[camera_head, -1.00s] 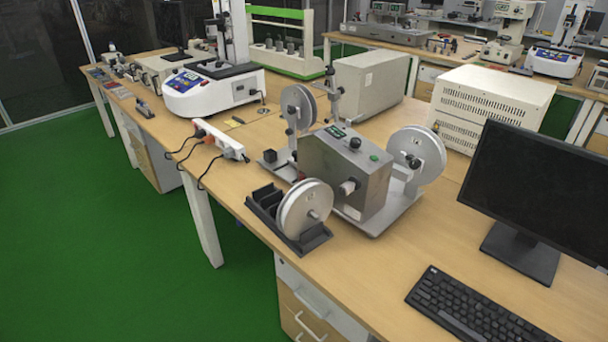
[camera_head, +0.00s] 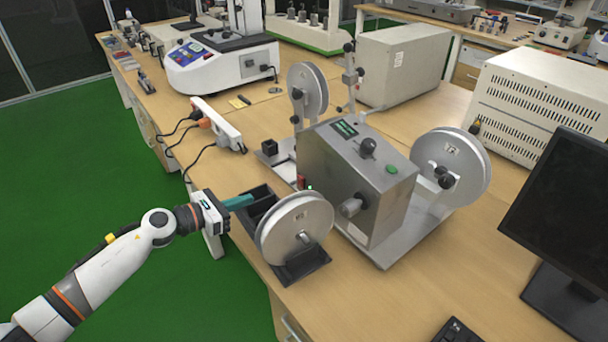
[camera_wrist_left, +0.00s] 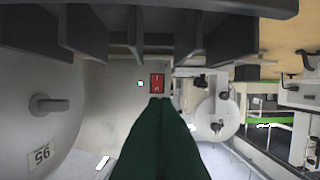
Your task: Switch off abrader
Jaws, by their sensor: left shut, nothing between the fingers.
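The abrader (camera_head: 345,185) is a grey metal box on a base plate, with white reels around it, a black knob and a green button on top. A small red rocker switch (camera_head: 301,182) sits on its side; the switch also shows in the left wrist view (camera_wrist_left: 157,83), with a small green light beside it. My left gripper (camera_head: 250,200) reaches in from the left over the black reel holder, apart from the switch. Its teal fingers are shut and empty; in the left wrist view the fingertips (camera_wrist_left: 158,101) appear just below the switch. My right gripper is out of view.
The black slotted holder (camera_head: 262,198) with a white reel (camera_head: 295,228) stands at the table's front edge, close to my left gripper. A white power strip (camera_head: 217,124) with cables lies at left. A monitor (camera_head: 570,215) stands at right.

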